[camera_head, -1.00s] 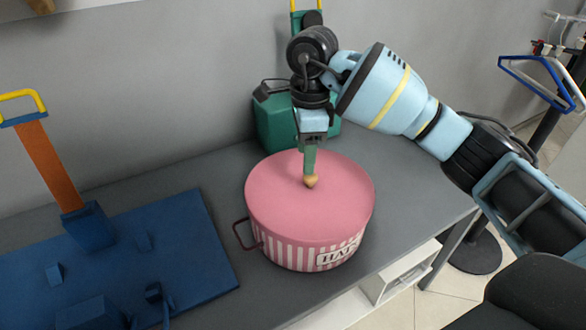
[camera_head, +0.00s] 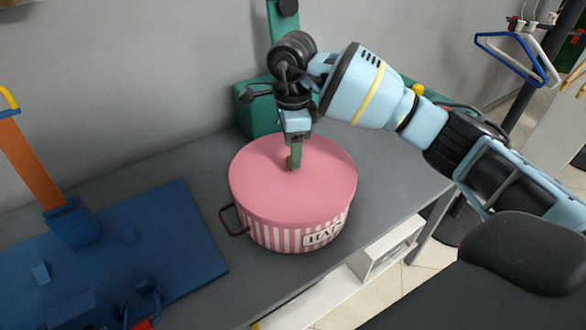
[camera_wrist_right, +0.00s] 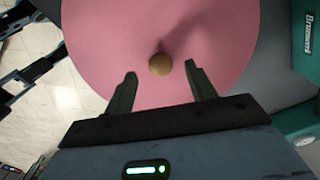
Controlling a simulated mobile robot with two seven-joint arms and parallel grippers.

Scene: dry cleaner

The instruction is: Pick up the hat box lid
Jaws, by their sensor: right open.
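The hat box lid (camera_head: 265,180) is a flat pink disc on the round pink-and-white striped hat box (camera_head: 278,236), which stands on the grey table. The lid has a small tan knob (camera_wrist_right: 160,64) at its middle, partly hidden behind my gripper in the head view. My right gripper (camera_head: 294,162) points down over the lid's middle. In the right wrist view its two green fingers (camera_wrist_right: 161,82) are spread apart, with the knob between and just beyond their tips. The fingers are not closed on it. My left gripper is not in view.
A blue board (camera_head: 185,235) with blue fixtures and an orange upright (camera_head: 30,160) lies at the left. A green container (camera_head: 257,112) stands behind the box near the wall. A blue hanger (camera_head: 515,55) hangs at the upper right. Bare grey table (camera_head: 395,180) lies right of the box.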

